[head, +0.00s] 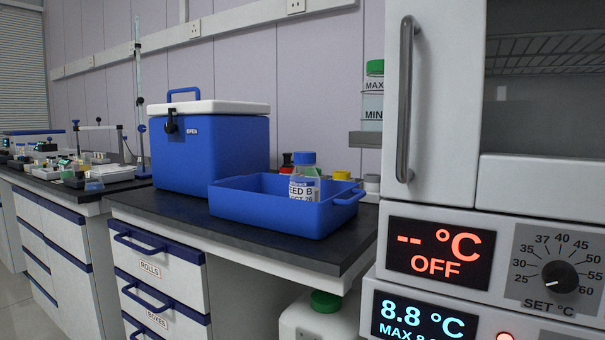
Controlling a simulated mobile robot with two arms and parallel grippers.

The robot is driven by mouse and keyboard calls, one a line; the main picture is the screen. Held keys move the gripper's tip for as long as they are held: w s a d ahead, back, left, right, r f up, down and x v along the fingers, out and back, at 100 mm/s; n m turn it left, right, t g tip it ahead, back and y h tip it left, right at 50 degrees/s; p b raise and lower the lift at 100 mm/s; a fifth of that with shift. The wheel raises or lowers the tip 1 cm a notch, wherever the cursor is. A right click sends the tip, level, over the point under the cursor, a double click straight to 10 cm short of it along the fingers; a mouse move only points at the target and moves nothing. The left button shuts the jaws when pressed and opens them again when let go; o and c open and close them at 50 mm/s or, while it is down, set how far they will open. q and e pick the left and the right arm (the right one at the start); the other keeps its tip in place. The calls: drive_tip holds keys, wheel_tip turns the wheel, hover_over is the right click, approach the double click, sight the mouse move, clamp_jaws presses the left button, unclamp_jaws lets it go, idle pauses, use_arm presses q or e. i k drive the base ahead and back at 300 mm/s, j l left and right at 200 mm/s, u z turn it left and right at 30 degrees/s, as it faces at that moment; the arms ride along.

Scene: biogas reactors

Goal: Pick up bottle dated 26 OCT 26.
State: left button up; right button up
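A clear bottle with a blue cap and a printed label (304,180) stands upright in the blue tray (270,218) on the dark bench. Its label shows large letters that read "EED B", partly cut off; I cannot read any date on it. The tray's front wall hides the bottle's lower part. No other bottle with a readable date shows. Neither of my grippers is in view.
A blue cooler box (210,152) with a white lid stands behind the tray. Red and yellow caps show behind the tray. A white cabinet (430,110) with a handle and displays fills the right. Drawers (160,260) sit below the bench; another cluttered bench (80,175) is at left.

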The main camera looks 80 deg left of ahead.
sight(304, 180)
drive_tip(key=u, duration=2)
